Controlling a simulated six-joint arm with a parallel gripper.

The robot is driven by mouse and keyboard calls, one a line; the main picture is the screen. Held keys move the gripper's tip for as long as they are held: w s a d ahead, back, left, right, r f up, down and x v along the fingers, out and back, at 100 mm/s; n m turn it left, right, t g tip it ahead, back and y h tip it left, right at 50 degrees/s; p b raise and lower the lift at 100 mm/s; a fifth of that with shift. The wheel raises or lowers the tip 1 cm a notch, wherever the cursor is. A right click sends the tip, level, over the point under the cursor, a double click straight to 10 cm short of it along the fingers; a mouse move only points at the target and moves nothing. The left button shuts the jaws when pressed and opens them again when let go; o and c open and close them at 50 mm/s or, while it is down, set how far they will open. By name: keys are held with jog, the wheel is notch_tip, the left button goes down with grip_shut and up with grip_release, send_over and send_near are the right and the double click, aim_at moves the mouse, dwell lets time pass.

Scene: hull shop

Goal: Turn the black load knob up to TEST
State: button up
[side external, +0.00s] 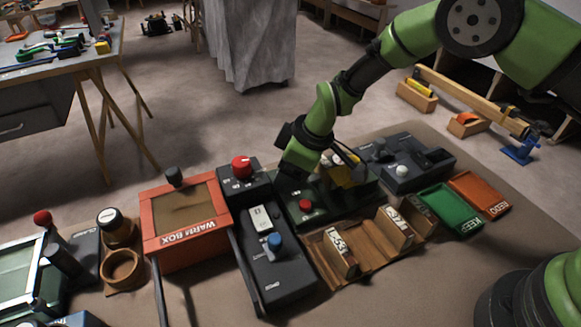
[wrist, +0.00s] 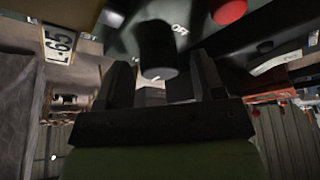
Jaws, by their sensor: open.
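The black load knob (wrist: 157,45) stands on a dark panel in the wrist view, with a white label reading OFF beside it. The TEST mark cannot be made out. My gripper (wrist: 160,78) is open, one dark finger on either side of the knob's end. I cannot tell whether the fingers touch it. In the side view my gripper (side external: 293,168) is low over the back left of the green panel (side external: 325,208), and the knob is hidden there. A red button (side external: 305,204) is on the panel's front; a red button also shows in the wrist view (wrist: 230,11).
A black box with a red knob (side external: 241,166) is close on the left, beside the red warm box (side external: 186,221). A yellow part (side external: 345,171) is close on the right. A wooden tray (side external: 372,263) is in front. Green (side external: 450,208) and orange (side external: 481,194) trays lie right.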

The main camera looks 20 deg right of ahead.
jog(key=c, duration=0.9)
jog(key=shift+m, duration=0.5)
jog(key=shift+t, duration=0.3)
jog(key=o, duration=0.9)
jog(key=v, duration=1)
jog(key=shift+a, duration=0.15)
